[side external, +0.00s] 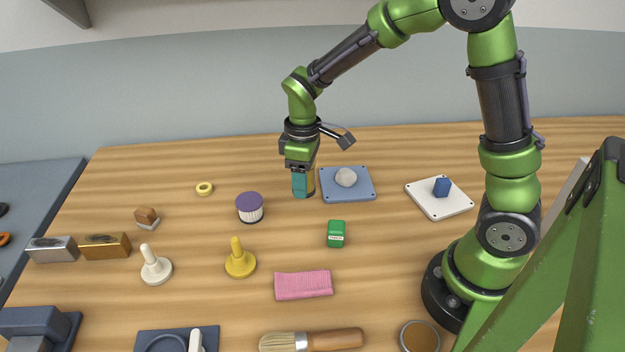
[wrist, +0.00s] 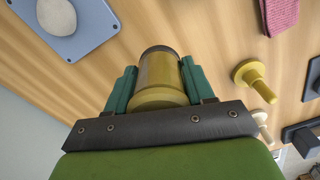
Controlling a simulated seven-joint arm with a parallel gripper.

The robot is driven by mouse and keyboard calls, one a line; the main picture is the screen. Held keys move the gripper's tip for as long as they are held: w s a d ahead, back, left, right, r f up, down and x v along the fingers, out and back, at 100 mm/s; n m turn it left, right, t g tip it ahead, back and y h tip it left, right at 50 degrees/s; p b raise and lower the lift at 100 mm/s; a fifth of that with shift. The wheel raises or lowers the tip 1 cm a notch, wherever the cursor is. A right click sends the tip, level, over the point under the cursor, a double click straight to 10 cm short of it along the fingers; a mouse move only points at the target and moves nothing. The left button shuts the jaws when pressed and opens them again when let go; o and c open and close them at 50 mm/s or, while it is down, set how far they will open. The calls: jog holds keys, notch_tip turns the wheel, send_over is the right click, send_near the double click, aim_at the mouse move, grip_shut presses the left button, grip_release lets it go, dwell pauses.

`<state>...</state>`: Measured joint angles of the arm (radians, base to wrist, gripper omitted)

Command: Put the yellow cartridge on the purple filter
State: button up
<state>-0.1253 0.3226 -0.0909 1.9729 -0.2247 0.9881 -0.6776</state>
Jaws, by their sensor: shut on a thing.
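My gripper (side external: 303,186) points down with its teal fingers shut on the yellow cartridge. In the wrist view the cartridge (wrist: 158,77) is a dull yellow cylinder with a dark far end, held between the two fingers of my gripper (wrist: 160,85). In the side view the fingers mostly hide it; I cannot tell whether it touches the table. The purple filter (side external: 249,208), a short cylinder with a purple top and white ribbed side, stands upright on the table, left of my gripper and apart from it. Its top is bare. I do not see it in the wrist view.
A blue-grey plate (side external: 360,194) with a pale round lump (side external: 346,177) lies just right of my gripper. A green box (side external: 336,234), a yellow knobbed piece (side external: 238,262) and a pink cloth (side external: 290,286) lie nearer the camera. A yellow ring (side external: 204,188) lies beyond the filter, to the left.

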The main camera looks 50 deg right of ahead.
jog(key=s+a+r+m, duration=0.2)
jog(key=s+a+r, duration=0.1)
jog(key=s+a, duration=0.2)
jog(key=m, duration=0.1)
send_over(249, 200)
notch_tip(249, 200, down, 2)
jog(key=shift+f, duration=1.75)
jog(key=shift+f, duration=0.2)
jog(key=o, duration=1.1)
jog(key=shift+o, duration=0.2)
